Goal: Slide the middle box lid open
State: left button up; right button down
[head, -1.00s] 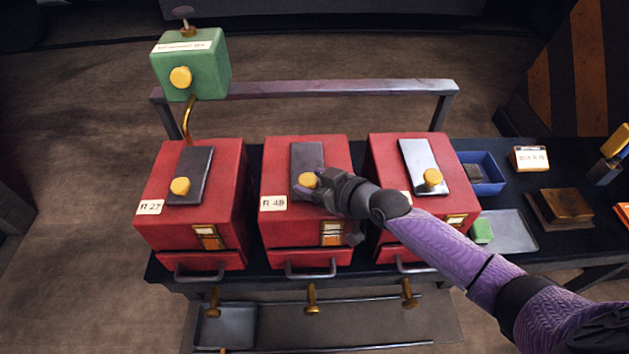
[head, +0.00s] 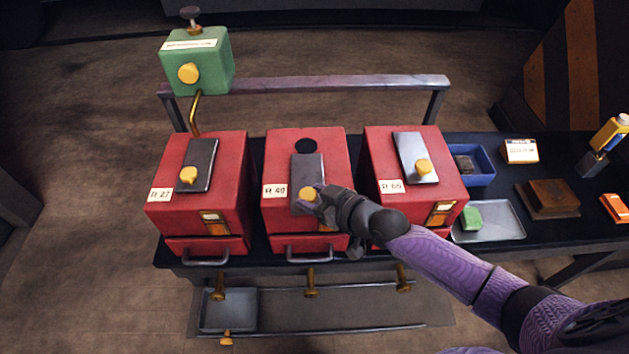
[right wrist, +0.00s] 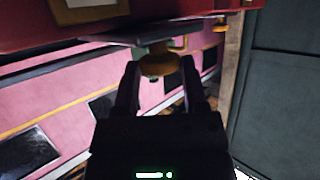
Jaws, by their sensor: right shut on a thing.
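The middle red box (head: 328,138) stands between two similar red boxes and bears a label reading like R 48. Its dark grey lid (head: 307,168) lies on the top, with a yellow knob (head: 307,193) near the front end. A round dark hole (head: 306,146) shows behind the lid. My right gripper (head: 318,198) is at the knob and shut on it. In the right wrist view the two fingers stand either side of the yellow knob (right wrist: 160,65), beneath the edge of the lid (right wrist: 128,40). My left gripper is in neither view.
The left red box (head: 232,160) and right red box (head: 380,150) have closed-looking lids. A green box (head: 210,68) stands on a brass pipe at the back left. A blue tray (head: 485,178), a grey tray (head: 508,222) and a brown block (head: 550,197) lie to the right.

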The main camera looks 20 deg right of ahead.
jog(key=shift+s+f, duration=0.1)
jog(key=shift+a, duration=0.1)
jog(key=shift+f, duration=0.1)
jog(key=shift+c, duration=0.7)
grip_release()
jog(key=shift+s, duration=0.1)
jog(key=p+v, duration=0.3)
jog(key=v, duration=0.7)
